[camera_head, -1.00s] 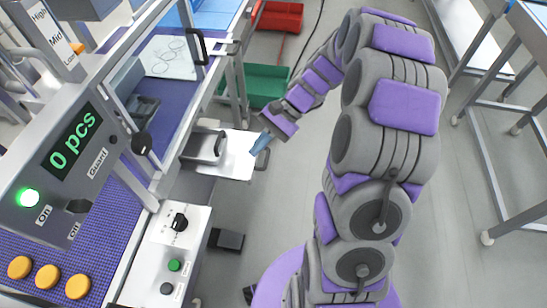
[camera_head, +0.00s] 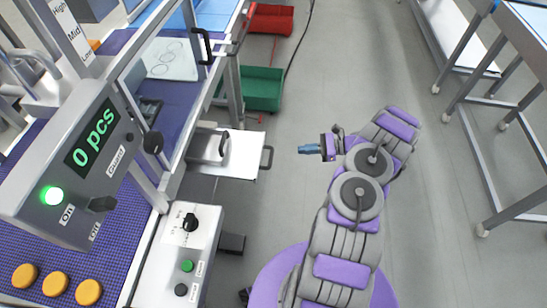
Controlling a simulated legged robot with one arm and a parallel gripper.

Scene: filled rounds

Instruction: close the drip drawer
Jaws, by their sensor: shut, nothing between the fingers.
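The drip drawer (camera_head: 243,155) is a flat, pale tray that sticks out from the right side of the machine, so it stands open. A dark loop handle (camera_head: 267,158) is on its right end. My gripper (camera_head: 302,149) has blue fingertips and is shut and empty. It is to the right of the handle, pointing left towards it, with a visible gap between them. My arm is folded to the right of the drawer.
A grey part with a dark handle (camera_head: 208,145) lies over the drawer's left portion. A green bin (camera_head: 262,88) and a red bin (camera_head: 271,18) stand on the floor behind. A control box (camera_head: 190,240) is in front. Open floor lies right of the drawer.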

